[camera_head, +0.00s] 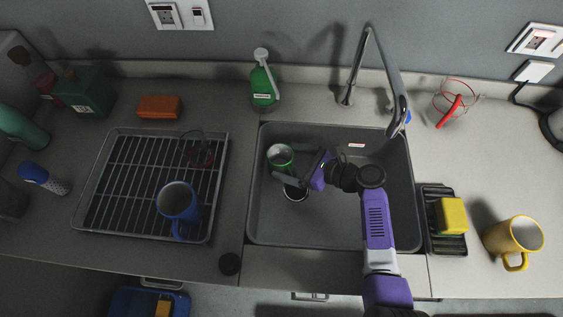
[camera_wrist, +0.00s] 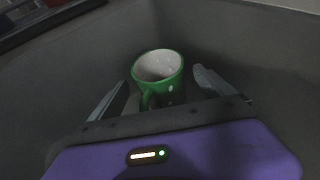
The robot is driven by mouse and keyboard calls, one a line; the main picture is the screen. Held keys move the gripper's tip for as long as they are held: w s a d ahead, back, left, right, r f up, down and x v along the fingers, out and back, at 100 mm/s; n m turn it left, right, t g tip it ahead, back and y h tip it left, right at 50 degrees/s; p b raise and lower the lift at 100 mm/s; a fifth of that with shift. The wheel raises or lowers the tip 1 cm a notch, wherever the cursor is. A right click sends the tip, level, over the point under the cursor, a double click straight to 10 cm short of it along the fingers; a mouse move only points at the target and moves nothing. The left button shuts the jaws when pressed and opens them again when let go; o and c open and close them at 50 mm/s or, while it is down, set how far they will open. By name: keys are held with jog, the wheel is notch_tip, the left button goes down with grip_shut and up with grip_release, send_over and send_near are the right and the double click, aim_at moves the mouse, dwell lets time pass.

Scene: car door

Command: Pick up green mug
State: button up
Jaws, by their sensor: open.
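The green mug (camera_head: 280,156) stands in the left part of the grey sink basin (camera_head: 340,225), close to its left wall. It is green outside and pale inside. In the wrist view the mug (camera_wrist: 160,72) is upright, with its handle toward me and slightly left. My gripper (camera_head: 290,174) is inside the basin, just in front of and right of the mug. In the wrist view my gripper (camera_wrist: 157,90) is open, one finger to each side of the mug. I cannot tell whether a finger touches it. My gripper hides part of the mug's lower body in the head view.
A faucet (camera_head: 400,95) arches over the basin's back right. A drying rack (camera_head: 120,190) with a blue mug (camera_head: 178,201) stands left. A green soap bottle (camera_head: 263,85) is behind the sink. A sponge (camera_head: 451,214) and a yellow mug (camera_head: 513,237) are right.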

jog(key=shift+x, duration=0.8)
jog(key=shift+c, duration=0.4)
